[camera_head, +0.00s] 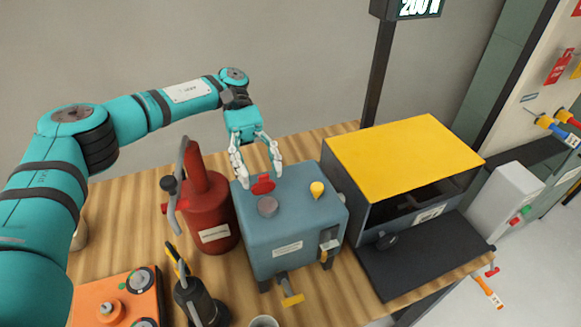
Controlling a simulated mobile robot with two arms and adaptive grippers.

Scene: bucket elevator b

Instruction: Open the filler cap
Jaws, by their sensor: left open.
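A blue-grey box unit (290,235) stands on the wooden bench. On its top are a red round part (263,185), a grey round part (267,206) just in front of it, and a yellow knob (317,188) to the right. I cannot tell for sure which of these is the filler cap. My left gripper (262,177) points down over the back left of the unit's top. Its fingers are apart, with the red part close below and between the fingertips. I cannot tell whether they touch it. My right gripper is out of view.
A red canister (208,215) with a lever stands close left of the unit. A dark box with a yellow top (400,155) stands right. A black oil can (198,303) and an orange panel (112,300) are at the front left.

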